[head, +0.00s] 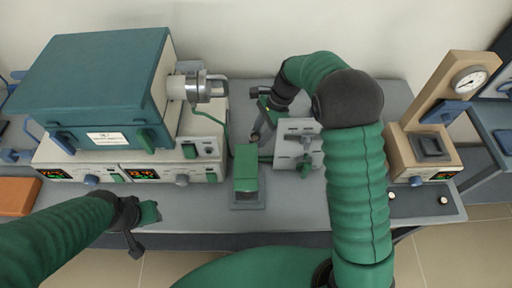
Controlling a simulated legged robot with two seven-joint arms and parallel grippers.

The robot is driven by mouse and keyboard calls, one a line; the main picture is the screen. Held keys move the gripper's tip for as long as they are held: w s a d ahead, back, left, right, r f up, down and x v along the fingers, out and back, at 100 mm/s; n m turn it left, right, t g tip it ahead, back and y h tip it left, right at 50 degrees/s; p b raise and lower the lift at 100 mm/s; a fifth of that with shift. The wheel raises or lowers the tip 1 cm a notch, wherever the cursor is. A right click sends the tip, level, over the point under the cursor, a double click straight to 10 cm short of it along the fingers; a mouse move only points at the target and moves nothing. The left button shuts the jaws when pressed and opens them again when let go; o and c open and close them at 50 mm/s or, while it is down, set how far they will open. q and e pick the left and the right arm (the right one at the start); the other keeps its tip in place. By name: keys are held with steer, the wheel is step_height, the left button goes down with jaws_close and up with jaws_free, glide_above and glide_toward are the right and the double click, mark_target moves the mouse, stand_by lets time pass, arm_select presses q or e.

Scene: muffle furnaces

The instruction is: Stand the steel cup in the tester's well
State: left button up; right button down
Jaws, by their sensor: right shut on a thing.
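My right gripper (263,112) reaches over the bench behind the green block, with its arm arching in from the front right. It is shut on a small grey thing, mostly hidden by the gripper; I cannot tell for certain that it is the steel cup. The tester seems to be the tan machine with a round dial (469,80) at the right. A dark square recess (430,147) on its base looks like the well, and nothing shows standing in it. My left gripper (144,226) hangs over the bench's front left edge; its jaw opening is unclear.
A teal furnace (95,85) with a metal cylinder (207,87) at its side stands on control units at the left. A green block (246,170) and a light grey fixture (298,146) stand mid-bench. My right arm crosses between the fixture and the tan machine.

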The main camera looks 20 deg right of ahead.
mark_target(260, 153)
step_height(260, 153, down, 8)
steer(key=shift+f+b, duration=0.1)
steer(key=shift+b, duration=0.3)
steer(key=c, duration=1.2)
jaws_free()
